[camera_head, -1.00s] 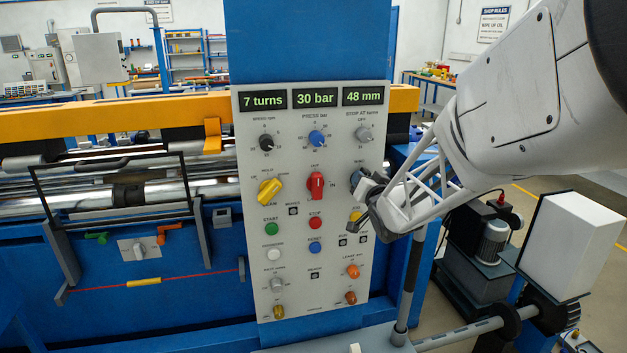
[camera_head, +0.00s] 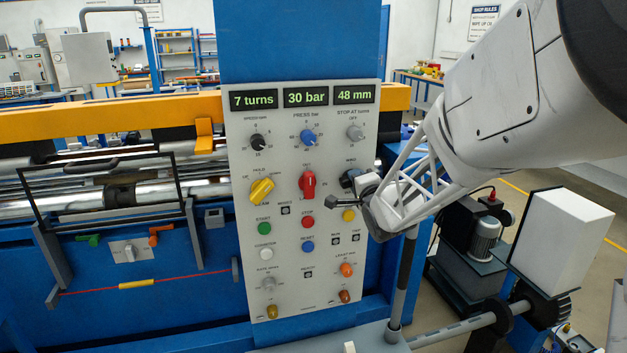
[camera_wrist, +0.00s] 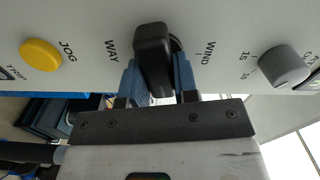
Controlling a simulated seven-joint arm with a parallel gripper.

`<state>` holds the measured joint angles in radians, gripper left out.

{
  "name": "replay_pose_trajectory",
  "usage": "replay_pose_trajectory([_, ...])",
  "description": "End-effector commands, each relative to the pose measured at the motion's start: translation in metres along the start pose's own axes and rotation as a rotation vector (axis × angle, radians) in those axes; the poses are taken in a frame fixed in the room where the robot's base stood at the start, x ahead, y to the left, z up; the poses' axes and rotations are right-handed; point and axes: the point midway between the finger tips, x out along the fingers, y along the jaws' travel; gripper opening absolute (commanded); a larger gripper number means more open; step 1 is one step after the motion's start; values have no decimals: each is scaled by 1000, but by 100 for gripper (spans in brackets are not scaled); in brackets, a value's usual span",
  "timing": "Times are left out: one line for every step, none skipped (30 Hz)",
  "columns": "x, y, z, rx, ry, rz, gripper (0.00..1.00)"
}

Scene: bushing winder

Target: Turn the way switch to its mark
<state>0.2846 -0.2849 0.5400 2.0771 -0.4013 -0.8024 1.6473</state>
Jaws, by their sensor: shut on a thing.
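The way switch is a black bar-shaped knob (camera_wrist: 153,58) on the grey control panel (camera_wrist: 90,20). In the wrist view it sits between the words WAY and WIND. My gripper (camera_wrist: 157,80) has its two blue fingers on either side of the knob and is shut on it. In the head view, my gripper (camera_head: 358,186) reaches in from the right to the panel's right side, below the WIND label, and largely covers the switch. The mark that the switch points to cannot be made out.
A yellow JOG button (camera_wrist: 40,55) and a grey knob (camera_wrist: 283,66) flank the switch in the wrist view. In the head view, a red switch (camera_head: 307,185) and a yellow switch (camera_head: 261,192) lie left of it. Displays (camera_head: 305,97) read 7 turns, 30 bar and 48 mm.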

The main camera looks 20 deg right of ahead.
Motion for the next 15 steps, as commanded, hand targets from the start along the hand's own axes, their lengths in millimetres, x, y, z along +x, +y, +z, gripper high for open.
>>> replay_pose_trajectory([0,0,0,35,1,0,4])
replay_pose_trajectory([0,0,0,56,1,0,4])
replay_pose_trajectory([0,1,0,82,1,0,4])
replay_pose_trajectory([0,1,0,101,1,0,4])
replay_pose_trajectory([0,1,0,118,1,0,4])
replay_pose_trajectory([0,1,0,139,1,0,4])
replay_pose_trajectory([0,1,0,153,1,0,4])
replay_pose_trajectory([0,1,0,165,1,0,4])
replay_pose_trajectory([0,2,0,180,1,0,4])
replay_pose_trajectory([0,2,0,190,1,0,4])
replay_pose_trajectory([0,2,0,198,1,0,4])
replay_pose_trajectory([0,2,0,207,1,0,4])
replay_pose_trajectory([0,2,0,213,1,0,4])
replay_pose_trajectory([0,2,0,217,1,0,4])
replay_pose_trajectory([0,2,0,222,1,0,4])
